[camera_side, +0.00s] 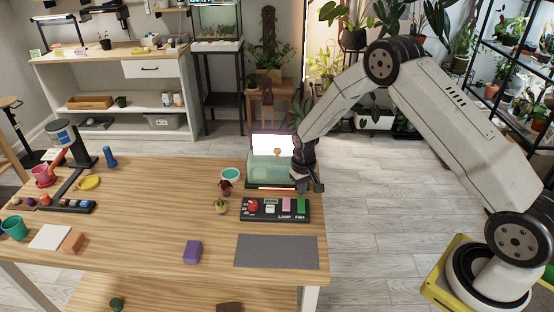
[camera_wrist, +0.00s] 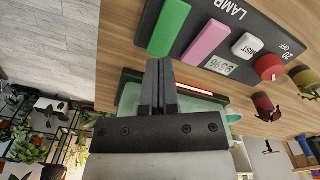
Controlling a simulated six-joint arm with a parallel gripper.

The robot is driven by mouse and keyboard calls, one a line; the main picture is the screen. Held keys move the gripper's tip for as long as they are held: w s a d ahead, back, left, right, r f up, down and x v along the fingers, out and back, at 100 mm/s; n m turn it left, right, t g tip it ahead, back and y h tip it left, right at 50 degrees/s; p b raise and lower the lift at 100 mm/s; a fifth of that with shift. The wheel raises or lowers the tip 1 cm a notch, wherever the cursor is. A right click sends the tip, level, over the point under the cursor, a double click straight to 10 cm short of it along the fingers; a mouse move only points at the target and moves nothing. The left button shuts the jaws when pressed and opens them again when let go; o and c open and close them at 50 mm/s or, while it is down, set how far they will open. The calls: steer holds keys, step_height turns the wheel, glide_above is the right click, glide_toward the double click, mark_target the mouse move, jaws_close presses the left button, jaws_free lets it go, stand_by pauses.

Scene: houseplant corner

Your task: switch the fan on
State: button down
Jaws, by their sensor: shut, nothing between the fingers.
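The black control panel (camera_side: 262,216) lies on the table near its right edge. Its green FAN switch (camera_side: 301,204) is at the right end, beside the pink LAMP switch (camera_side: 286,205). In the wrist view the green switch (camera_wrist: 170,27) and pink switch (camera_wrist: 208,43) show as long raised blocks. My gripper (camera_side: 309,188) is just behind the green switch. In the wrist view my gripper (camera_wrist: 158,64) is shut and empty, its tips at the near end of the green switch. I cannot tell whether they touch it. The position of the switch, on or off, is unclear.
A glass tank (camera_side: 268,168) with a lit screen stands right behind the panel, close to my gripper. The panel also carries a red knob (camera_wrist: 268,67), a MIST button (camera_wrist: 247,46) and a display. Small plants (camera_side: 221,206) stand left of it. A grey mat (camera_side: 276,252) lies clear in front.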

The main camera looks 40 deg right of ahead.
mark_target(302, 201)
steer(key=shift+f, duration=1.25)
stand_by(1.5)
steer(key=shift+r, duration=3.5)
steer(key=shift+r, duration=0.1)
steer(key=s+a+r+n+t, duration=0.1)
steer(key=s+a+r, duration=0.2)
steer(key=s+r, duration=0.3)
steer(key=s+a+r+n+t, duration=0.1)
steer(key=s+a+r, duration=0.3)
steer(key=s, duration=1)
step_height(302, 201, up, 3)
steer(key=shift+s+a+f+n+t, duration=0.15)
steer(key=shift+s+n+t, duration=0.15)
steer(key=shift+s+n, duration=0.15)
